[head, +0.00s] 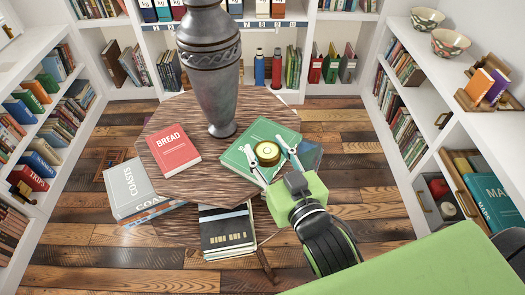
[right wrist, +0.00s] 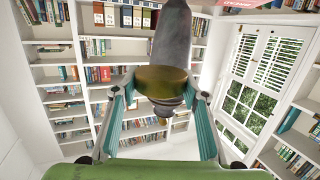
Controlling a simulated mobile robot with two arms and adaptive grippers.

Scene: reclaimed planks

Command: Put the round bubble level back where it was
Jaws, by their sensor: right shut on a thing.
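My right gripper (head: 265,146) reaches in from the lower right and is shut on the level, one finger on each side. In the right wrist view the level (right wrist: 162,82) sits between the teal-padded fingers (right wrist: 161,95). I cannot tell whether its underside touches the book. My left gripper is not in view.
A tall grey vase (head: 209,60) stands on the table, close left of the level. A red book (head: 173,148) lies at the table's left. Large books (head: 130,188) and a dark-covered stack (head: 226,228) lie lower down. White bookshelves (head: 300,60) surround the plank floor.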

